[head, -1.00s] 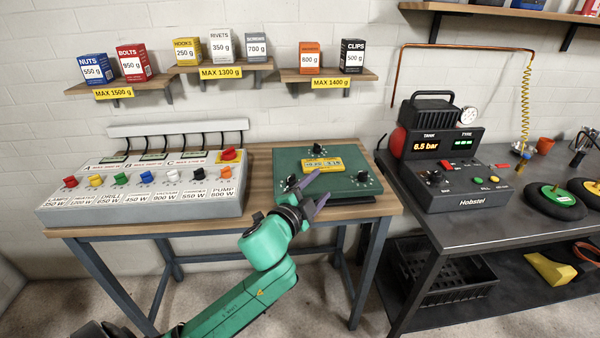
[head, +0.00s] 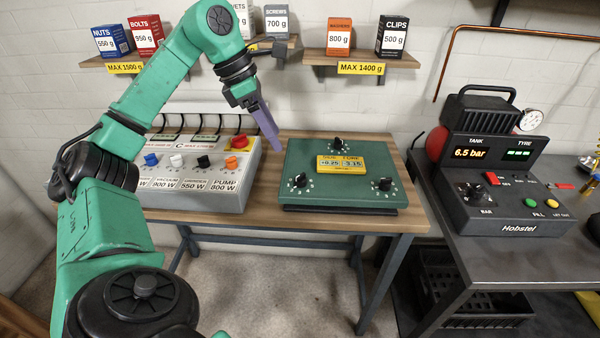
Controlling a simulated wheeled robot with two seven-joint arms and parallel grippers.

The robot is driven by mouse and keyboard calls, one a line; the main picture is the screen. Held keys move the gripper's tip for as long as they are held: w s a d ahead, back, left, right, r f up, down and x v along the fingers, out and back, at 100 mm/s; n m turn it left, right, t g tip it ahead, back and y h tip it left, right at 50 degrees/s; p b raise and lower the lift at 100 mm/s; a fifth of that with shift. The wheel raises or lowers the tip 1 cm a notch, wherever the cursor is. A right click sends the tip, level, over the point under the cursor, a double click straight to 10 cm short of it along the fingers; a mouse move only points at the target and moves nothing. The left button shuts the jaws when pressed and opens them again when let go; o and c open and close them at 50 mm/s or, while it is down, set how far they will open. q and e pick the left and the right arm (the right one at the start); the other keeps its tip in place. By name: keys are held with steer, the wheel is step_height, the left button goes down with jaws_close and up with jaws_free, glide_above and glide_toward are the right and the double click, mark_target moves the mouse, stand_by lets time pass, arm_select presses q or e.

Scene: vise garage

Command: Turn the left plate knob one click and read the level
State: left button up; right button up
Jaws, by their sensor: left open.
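The green plate (head: 320,188) lies on the wooden table with three black knobs. The left plate knob (head: 299,181) is at its left front, another knob (head: 338,145) at the back and a third knob (head: 385,184) at the right. All three are uncovered. The yellow level display (head: 342,164) in the middle seems to read about +0.25 and -3.15; the digits are small. My left gripper (head: 265,126), with purple fingers, is open and empty. It hangs above and to the left of the plate, apart from the left knob. My right gripper is out of view.
A grey switch panel (head: 225,188) with coloured knobs stands left of the plate, partly behind my left arm. Shelves with boxes, such as the orange box (head: 339,38), hang above. The black tyre-pump console (head: 490,190) stands on the right bench.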

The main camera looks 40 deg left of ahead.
mark_target(301, 179)
arm_select(q)
steer(key=b+x, duration=0.2)
steer(key=x, duration=1)
steer(key=shift+w+d+f, duration=0.15)
steer(key=shift+f, duration=0.15)
jaws_close()
